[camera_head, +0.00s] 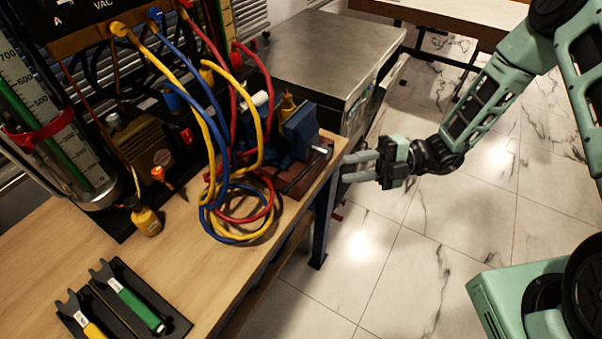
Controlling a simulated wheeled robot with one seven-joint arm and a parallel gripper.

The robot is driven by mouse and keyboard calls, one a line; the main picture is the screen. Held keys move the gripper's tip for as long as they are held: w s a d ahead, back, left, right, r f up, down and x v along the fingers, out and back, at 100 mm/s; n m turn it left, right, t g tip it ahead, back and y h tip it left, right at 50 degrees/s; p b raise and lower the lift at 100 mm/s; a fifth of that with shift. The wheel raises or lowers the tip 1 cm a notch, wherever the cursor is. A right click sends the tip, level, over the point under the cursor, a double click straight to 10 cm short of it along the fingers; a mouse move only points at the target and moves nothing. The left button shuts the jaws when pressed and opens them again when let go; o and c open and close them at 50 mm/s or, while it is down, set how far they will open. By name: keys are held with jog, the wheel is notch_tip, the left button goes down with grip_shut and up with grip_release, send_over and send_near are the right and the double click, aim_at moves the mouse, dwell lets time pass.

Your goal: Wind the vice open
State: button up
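The blue vice (296,133) stands on a reddish-brown base at the right end of the wooden bench. Its metal handle bar (305,172) shows at its front, near the bench edge. Coiled hoses hide part of the vice, and I cannot tell how wide its jaws stand. My gripper (348,168) is just off the bench's right edge, right of the handle bar, with its fingers pointing left towards it. The fingers appear apart with nothing visible between them. I cannot tell whether they touch the handle.
Yellow, blue and red hoses (240,210) hang from the gauge rig and coil beside the vice. A small yellow bottle (146,219) and a black tray (125,310) with tools are on the bench (60,235). A metal cabinet (325,55) stands behind. The marble floor at right is clear.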

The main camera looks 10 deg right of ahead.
aim_at(299, 175)
jog(key=a, duration=0.4)
jog(key=a+p, duration=0.1)
jog(key=a, duration=0.3)
jog(key=s+a+p, duration=0.1)
jog(key=a, duration=0.3)
jog(key=shift+s, duration=0.1)
grip_shut()
